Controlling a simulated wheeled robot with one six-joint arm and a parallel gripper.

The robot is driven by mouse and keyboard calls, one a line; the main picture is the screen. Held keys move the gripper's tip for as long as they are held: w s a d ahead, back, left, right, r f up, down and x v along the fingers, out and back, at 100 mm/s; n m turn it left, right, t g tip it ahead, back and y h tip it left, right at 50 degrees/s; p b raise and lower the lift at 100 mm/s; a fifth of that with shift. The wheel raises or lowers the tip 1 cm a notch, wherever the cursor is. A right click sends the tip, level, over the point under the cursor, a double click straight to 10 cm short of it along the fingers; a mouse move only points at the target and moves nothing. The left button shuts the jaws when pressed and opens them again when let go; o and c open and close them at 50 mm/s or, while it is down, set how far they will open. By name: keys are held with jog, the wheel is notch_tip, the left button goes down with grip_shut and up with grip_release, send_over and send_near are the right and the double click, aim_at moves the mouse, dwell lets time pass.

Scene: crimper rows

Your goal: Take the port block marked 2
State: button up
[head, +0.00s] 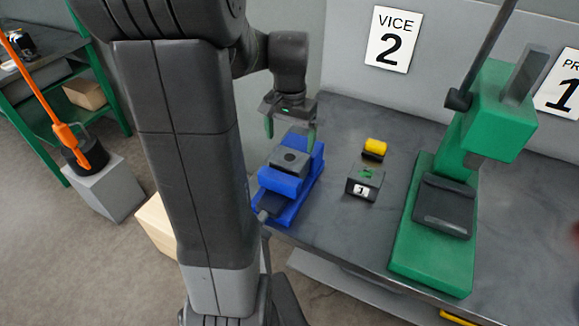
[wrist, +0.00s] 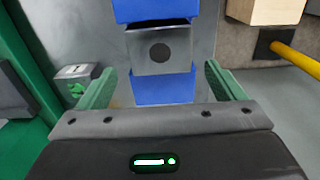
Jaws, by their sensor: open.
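A dark grey block (head: 290,161) with a round hole in its top sits between the jaws of the blue vice (head: 292,199). No number shows on this block in either view. In the wrist view the grey block (wrist: 160,50) is ahead of my fingers, between the blue vice parts (wrist: 163,89). My gripper (head: 290,131) is open and empty, above the vice and apart from the block. Its green fingers also show in the wrist view (wrist: 159,72). Another grey block (head: 365,183), marked 1 with green on top, stands on the bench right of the vice.
A yellow cylinder on a dark base (head: 375,148) stands behind the block marked 1. A green press (head: 430,255) with a long lever is at right. The wall sign (head: 392,40) reads VICE 2. Bare bench (head: 350,115) lies behind the vice.

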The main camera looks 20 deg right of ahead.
aim_at(290, 157)
notch_tip(290, 157, down, 7)
jog(key=b, duration=0.4)
jog(key=shift+r, duration=0.15)
jog(key=shift+c, duration=0.4)
jog(key=c, duration=0.9)
notch_tip(290, 157, up, 8)
jog(key=p, duration=0.7)
jog(key=shift+r, duration=0.2)
jog(key=shift+c, duration=0.4)
jog(key=shift+f, duration=0.1)
